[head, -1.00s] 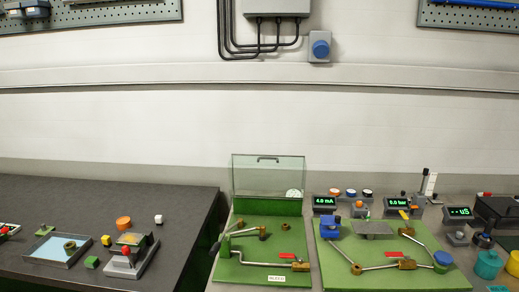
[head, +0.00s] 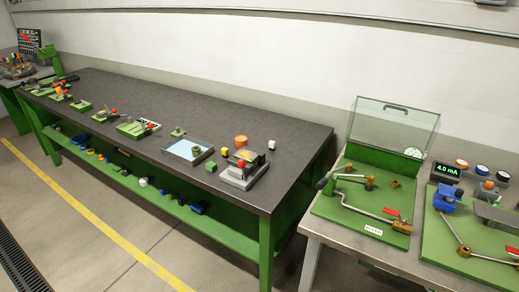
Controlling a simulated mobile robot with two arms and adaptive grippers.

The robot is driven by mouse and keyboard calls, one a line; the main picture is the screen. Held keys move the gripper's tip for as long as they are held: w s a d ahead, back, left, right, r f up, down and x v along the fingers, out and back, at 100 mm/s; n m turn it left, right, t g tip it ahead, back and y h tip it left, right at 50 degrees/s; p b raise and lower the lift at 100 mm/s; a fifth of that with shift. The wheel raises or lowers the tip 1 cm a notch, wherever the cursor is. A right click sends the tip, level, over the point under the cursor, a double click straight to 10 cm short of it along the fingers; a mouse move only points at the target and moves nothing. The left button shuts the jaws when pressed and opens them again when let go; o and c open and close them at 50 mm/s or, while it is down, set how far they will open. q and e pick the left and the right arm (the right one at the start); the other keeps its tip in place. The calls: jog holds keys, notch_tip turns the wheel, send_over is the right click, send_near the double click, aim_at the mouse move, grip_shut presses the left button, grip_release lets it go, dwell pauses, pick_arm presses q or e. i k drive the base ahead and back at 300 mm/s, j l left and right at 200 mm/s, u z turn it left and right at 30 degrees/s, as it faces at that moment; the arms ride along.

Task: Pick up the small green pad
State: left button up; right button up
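A small green block (head: 211,166) lies right of the tray (head: 170,160). I cannot tell for certain which of these is the small green pad. Neither of my grippers is in view.
The dark bench (head: 130,90) carries several green-based fixtures along its front edge; its back is clear. A gap separates the right-hand table (head: 330,229).

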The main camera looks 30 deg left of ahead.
aim_at(211, 167)
jog(key=u, duration=1.25)
